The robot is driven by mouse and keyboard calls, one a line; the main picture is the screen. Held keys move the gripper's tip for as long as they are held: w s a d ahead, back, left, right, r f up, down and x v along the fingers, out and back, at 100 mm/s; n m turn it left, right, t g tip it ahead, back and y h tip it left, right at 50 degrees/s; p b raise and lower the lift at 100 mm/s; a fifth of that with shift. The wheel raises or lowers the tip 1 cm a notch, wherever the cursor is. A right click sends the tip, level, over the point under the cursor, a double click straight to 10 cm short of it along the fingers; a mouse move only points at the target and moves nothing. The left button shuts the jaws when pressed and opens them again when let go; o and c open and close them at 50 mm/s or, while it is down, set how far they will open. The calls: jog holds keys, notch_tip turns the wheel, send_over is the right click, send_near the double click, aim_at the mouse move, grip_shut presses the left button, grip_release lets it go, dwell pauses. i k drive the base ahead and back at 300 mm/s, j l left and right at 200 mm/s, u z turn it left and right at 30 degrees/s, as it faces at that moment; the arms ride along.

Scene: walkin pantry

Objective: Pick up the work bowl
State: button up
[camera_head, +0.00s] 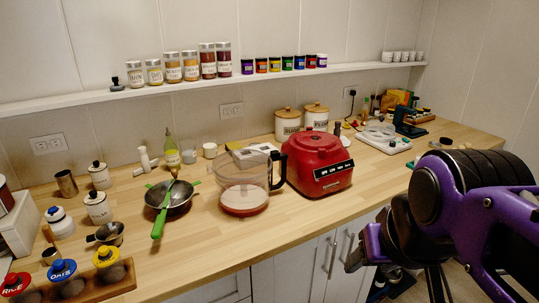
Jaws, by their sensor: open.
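The work bowl (238,183) is a clear, see-through container with a dark handle on its right side. It stands upright on the wooden counter, left of the red food processor base (319,165). A pale disc with a red rim shows at the bowl's bottom. My gripper (368,257) is at the lower right, in front of the counter edge, and my purple and black arm partly hides it. It is open, well apart from the bowl, and nothing shows in it.
A dark pan (175,203) with a green-handled utensil sits just left of the bowl. A white scale-like box (252,156) stands behind it. Canisters (288,122) line the wall under a jar shelf (210,87). The counter (300,215) in front of the bowl is clear.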

aim_at(250, 180)
jog(key=i+l+u, duration=0.3)
jog(key=l, duration=0.4)
jog(key=i+l+u, duration=0.15)
jog(key=i+l, duration=0.15)
jog(key=l, duration=0.4)
jog(key=j, duration=0.25)
